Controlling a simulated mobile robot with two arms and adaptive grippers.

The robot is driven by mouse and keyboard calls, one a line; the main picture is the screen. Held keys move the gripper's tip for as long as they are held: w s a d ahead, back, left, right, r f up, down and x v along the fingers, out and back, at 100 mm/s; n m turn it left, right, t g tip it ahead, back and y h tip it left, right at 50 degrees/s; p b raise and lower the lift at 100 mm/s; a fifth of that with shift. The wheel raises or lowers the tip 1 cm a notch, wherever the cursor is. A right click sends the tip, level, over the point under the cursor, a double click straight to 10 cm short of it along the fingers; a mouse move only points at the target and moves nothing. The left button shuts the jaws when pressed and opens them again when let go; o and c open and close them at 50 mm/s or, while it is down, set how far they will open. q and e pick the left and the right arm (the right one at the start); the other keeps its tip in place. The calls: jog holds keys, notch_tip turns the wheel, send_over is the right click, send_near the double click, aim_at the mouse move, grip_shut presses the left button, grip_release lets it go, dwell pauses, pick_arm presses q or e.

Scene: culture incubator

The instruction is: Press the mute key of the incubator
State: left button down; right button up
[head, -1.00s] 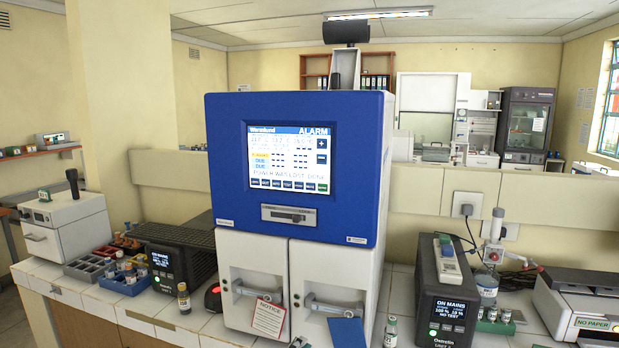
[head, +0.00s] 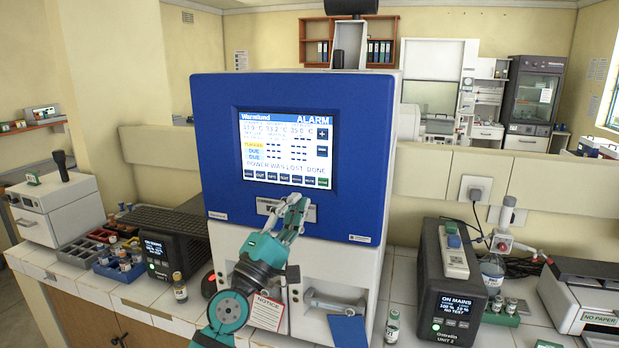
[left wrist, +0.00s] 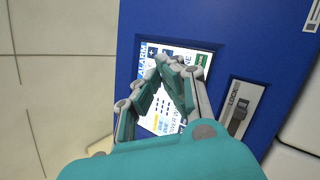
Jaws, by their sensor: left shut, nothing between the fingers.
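The blue and white incubator (head: 210,130) stands on the bench, its screen (head: 285,135) lit and showing ALARM. A row of small dark keys (head: 286,180) runs along the screen's bottom, with a green one (head: 322,183) at its right end; their labels are too small to read, so I cannot tell the mute key. My left gripper (head: 299,200) is shut and empty, its fingertips just below the key row in the head view. In the left wrist view the fingers (left wrist: 172,62) overlap the screen (left wrist: 150,122); contact cannot be told. My right gripper is not in view.
Below the screen is a latch panel (left wrist: 240,110) marked LOCK. Dark power units stand left (head: 160,255) and right (head: 450,290) of the incubator, with small vials nearby.

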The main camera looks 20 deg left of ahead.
aim_at(310, 181)
pick_arm(q)
jog(key=shift+s, duration=0.1)
jog(key=shift+w+d+b, duration=0.2)
jog(key=shift+w+b, duration=2.95)
jog(key=shift+w, duration=1.3)
jog(key=shift+w+f+b, duration=0.1)
jog(key=shift+w+b, duration=0.15)
jog(key=shift+b, duration=0.2)
jog(key=shift+w, duration=0.2)
